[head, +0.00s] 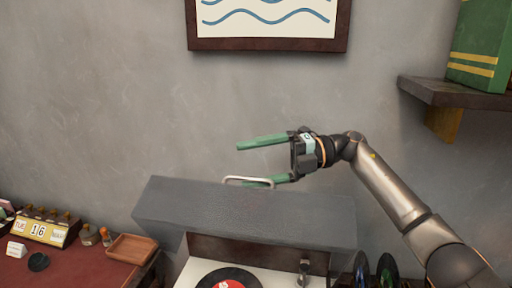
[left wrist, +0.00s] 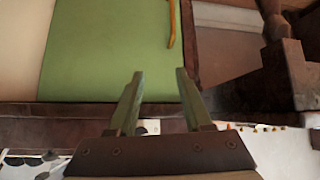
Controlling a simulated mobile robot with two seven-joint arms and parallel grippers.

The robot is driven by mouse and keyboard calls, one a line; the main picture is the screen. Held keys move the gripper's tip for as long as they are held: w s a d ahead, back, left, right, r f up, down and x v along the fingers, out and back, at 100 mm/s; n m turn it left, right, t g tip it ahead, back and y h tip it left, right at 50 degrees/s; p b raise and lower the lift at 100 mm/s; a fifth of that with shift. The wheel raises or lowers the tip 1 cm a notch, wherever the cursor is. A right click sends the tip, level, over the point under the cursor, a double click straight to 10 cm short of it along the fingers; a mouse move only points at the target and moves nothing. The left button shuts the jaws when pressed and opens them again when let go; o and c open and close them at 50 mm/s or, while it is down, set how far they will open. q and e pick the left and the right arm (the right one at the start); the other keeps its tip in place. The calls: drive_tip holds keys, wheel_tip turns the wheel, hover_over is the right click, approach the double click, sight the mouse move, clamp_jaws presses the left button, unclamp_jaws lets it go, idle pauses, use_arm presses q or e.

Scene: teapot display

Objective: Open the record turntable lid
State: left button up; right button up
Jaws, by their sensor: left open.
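The turntable's dark grey lid (head: 245,215) is raised in the head view, with the turntable base (head: 190,275) and black record (head: 212,280) with a red label visible below it. A pale bar handle (head: 232,178) stands at the lid's upper edge. My right gripper (head: 251,162) is open, its green fingers wide apart, one above the other. The lower finger is at the handle and overlaps it; I cannot tell whether they touch. My left gripper (left wrist: 156,80) is open and empty in the left wrist view, and is out of the head view.
A red-topped table (head: 80,270) at left holds a calendar (head: 45,230), small bottles and a wooden tray (head: 131,249). A wall shelf (head: 450,95) with a green box (head: 480,45) is at right. Records (head: 387,270) stand beside the turntable. A picture (head: 268,45) hangs above.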

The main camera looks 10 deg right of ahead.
drive_tip(key=shift+n+y, duration=0.3)
drive_tip(key=s+r, duration=0.1)
drive_tip(key=r, duration=0.1)
drive_tip(key=s+r, duration=0.1)
drive_tip(key=r, duration=0.1)
drive_tip(key=s+r, duration=0.2)
drive_tip(key=shift+a+r+b, duration=0.3)
drive_tip(key=shift+r, duration=0.1)
drive_tip(key=s, duration=0.2)
drive_tip(key=s+r, duration=0.1)
drive_tip(key=s, duration=0.1)
drive_tip(key=s+r, duration=0.1)
drive_tip(key=s, duration=0.1)
drive_tip(key=shift+a+r+b, duration=0.2)
drive_tip(key=shift+b, duration=0.2)
drive_tip(key=shift+c, duration=1.1)
use_arm(q)
drive_tip(key=shift+s+f+b, duration=0.25)
drive_tip(key=shift+f+b, duration=0.05)
drive_tip(key=shift+f, duration=0.5)
use_arm(e)
drive_tip(key=shift+s+a+r, duration=0.2)
drive_tip(key=shift+s+r, duration=0.05)
drive_tip(key=shift+s, duration=0.35)
drive_tip(key=shift+s+a+r, duration=0.2)
drive_tip(key=shift+s, duration=0.4)
